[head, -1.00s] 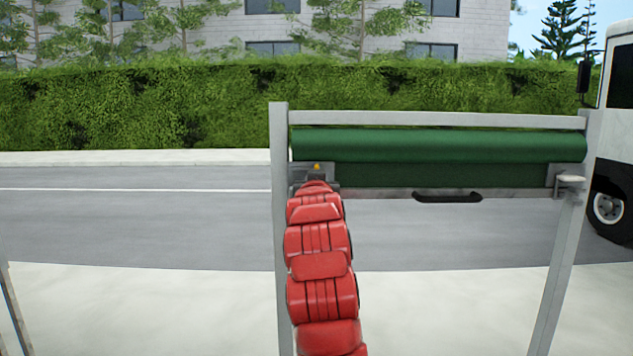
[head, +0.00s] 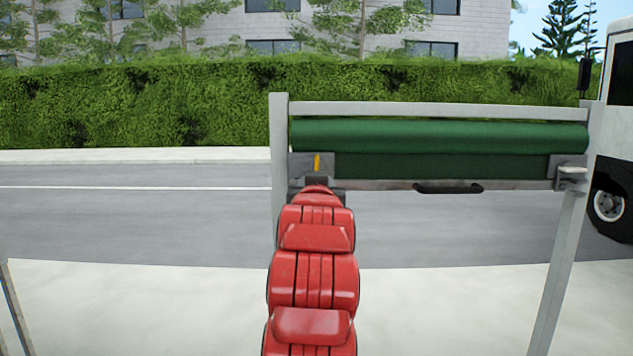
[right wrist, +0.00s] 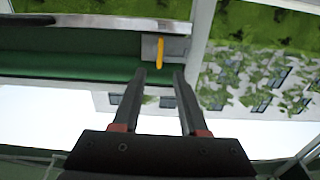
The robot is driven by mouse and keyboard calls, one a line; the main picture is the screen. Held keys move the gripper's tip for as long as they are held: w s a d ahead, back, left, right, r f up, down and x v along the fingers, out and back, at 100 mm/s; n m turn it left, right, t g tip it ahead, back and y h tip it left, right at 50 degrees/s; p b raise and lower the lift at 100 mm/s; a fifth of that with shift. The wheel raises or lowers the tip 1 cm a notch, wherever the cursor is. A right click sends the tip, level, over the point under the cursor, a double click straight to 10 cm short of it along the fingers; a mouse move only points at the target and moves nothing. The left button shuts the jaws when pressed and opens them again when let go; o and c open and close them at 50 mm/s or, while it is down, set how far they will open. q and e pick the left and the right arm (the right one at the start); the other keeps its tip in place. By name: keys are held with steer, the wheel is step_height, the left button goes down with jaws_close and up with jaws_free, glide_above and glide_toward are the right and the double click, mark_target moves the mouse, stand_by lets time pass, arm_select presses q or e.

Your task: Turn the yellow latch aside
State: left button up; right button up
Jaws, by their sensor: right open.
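The yellow latch (head: 317,162) is a short upright bar on a grey metal plate (head: 300,166) at the left end of the green roller cover. In the right wrist view, which is upside down, the latch (right wrist: 159,51) lies just beyond my right fingertips (right wrist: 160,74), in line with the gap between them. My right gripper is open and empty, and no contact with the latch shows. In the head view my red right arm reaches up to just below the latch, and its gripper (head: 318,181) is mostly hidden behind the wrist. My left gripper is not in view.
The green rolled cover (head: 440,137) spans a grey frame with a left post (head: 279,140) close beside my arm and a right post (head: 563,240). A black handle (head: 448,188) sits on the lower bar. A white truck (head: 618,130) stands at right.

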steer(key=s, duration=0.6)
steer(key=shift+s+b, duration=0.3)
steer(key=shift+s, duration=0.05)
